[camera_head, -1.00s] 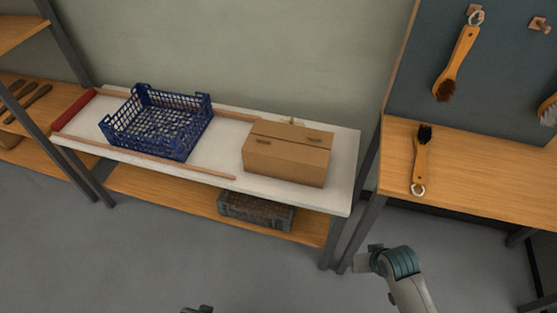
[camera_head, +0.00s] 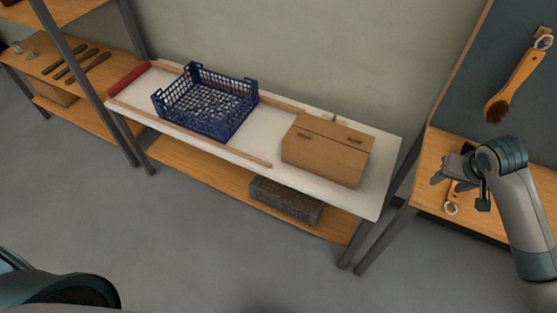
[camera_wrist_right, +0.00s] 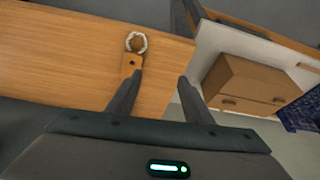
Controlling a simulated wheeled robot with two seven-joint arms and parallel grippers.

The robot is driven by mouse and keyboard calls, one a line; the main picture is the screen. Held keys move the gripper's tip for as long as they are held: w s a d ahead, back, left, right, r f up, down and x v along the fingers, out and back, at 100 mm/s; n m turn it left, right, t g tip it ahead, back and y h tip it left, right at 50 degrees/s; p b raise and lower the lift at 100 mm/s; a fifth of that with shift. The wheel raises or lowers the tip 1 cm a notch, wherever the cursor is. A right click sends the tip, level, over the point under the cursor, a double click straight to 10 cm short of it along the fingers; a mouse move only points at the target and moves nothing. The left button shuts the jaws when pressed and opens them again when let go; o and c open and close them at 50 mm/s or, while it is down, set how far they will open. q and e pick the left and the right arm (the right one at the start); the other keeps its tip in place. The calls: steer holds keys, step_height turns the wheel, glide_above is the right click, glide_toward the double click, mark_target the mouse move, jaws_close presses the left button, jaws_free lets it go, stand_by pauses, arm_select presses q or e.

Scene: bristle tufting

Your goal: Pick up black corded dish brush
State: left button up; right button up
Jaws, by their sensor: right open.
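The black corded dish brush lies on the wooden table at the right, and its wooden handle end with a white cord loop (camera_head: 452,208) shows below my right gripper (camera_head: 460,190). My gripper and forearm hide the rest of it, bristles included. In the right wrist view the handle end (camera_wrist_right: 131,64) and cord loop lie just beyond the left finger, which covers the handle lower down. The right gripper (camera_wrist_right: 160,77) is open, with bare wood between its fingers. My left gripper is not in view.
A wooden brush (camera_head: 519,83) with brown bristles hangs on the dark board above the table (camera_head: 430,170). Left of it, a white-topped bench (camera_head: 385,165) holds a cardboard box (camera_head: 325,160) and a blue crate (camera_head: 240,105).

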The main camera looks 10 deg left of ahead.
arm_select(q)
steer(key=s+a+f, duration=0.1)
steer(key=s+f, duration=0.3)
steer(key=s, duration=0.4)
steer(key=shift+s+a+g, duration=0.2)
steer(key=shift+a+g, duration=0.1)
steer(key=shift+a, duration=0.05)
arm_select(e)
steer(key=w+d+r+m, duration=0.2)
steer(key=w+d+r, duration=0.3)
steer(key=r, duration=0.4)
steer(key=shift+d+r+h, duration=0.4)
steer(key=shift+d, duration=0.45)
arm_select(q)
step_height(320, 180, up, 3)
steer(key=p, duration=0.3)
arm_select(e)
steer(key=x, duration=1.2)
steer(key=shift+f, duration=0.1)
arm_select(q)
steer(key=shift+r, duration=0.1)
arm_select(e)
steer(key=shift+d+f, duration=0.1)
